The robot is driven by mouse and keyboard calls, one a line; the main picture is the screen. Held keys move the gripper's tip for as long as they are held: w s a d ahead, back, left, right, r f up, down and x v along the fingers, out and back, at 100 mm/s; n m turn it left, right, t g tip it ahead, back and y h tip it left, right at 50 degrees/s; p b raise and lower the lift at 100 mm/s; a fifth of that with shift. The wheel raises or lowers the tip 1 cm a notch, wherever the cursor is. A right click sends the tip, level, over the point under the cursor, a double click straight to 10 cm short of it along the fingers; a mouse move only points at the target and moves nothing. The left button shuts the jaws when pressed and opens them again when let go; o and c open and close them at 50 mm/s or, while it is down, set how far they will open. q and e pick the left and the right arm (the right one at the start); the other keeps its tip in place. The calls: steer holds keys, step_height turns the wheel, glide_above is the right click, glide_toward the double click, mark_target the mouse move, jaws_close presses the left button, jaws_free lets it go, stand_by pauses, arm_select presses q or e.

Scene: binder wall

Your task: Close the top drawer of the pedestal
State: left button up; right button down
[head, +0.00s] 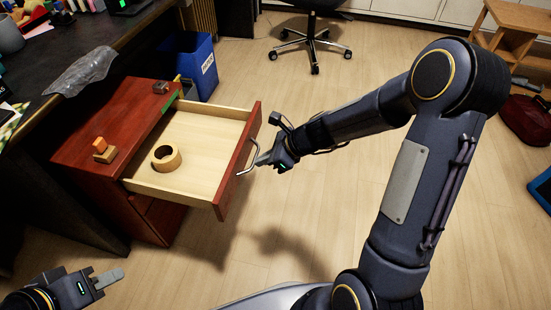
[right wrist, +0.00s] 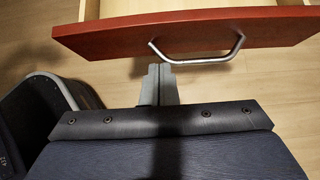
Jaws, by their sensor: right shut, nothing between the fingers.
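The red-brown pedestal (head: 85,158) stands at the left, beside a dark desk. Its top drawer (head: 205,142) is pulled out, with a pale wood inside and a red front (head: 238,165). A roll of tape (head: 166,158) lies in the drawer. A curved metal handle (head: 246,168) is on the front; the handle (right wrist: 200,61) also shows in the right wrist view. My right gripper (head: 262,159) is shut and empty, its fingertips (right wrist: 158,70) at one end of the handle; I cannot tell if they touch. My left gripper (head: 118,275) is at the lower left, away from the pedestal.
Small wooden blocks (head: 104,150) and a dark item (head: 161,87) sit on the pedestal top. A blue bin (head: 198,68) stands behind it. A swivel chair (head: 314,45) is at the back. Floor in front of the drawer is clear apart from my right arm.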

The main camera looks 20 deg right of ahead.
mark_target(237, 163)
steer(key=shift+w+a+f+b, duration=0.1)
steer(key=shift+w+a+f, duration=0.1)
steer(key=shift+w+a, duration=0.4)
steer(key=shift+w+a+f+b, duration=0.15)
steer(key=shift+w+a, duration=0.2)
steer(key=shift+a, duration=0.5)
steer(key=shift+w+a+f+b, duration=0.1)
steer(key=shift+w+a+f, duration=0.1)
steer(key=shift+w+a, duration=0.4)
arm_select(q)
steer(key=shift+f, duration=0.7)
arm_select(e)
steer(key=shift+s+a, duration=0.1)
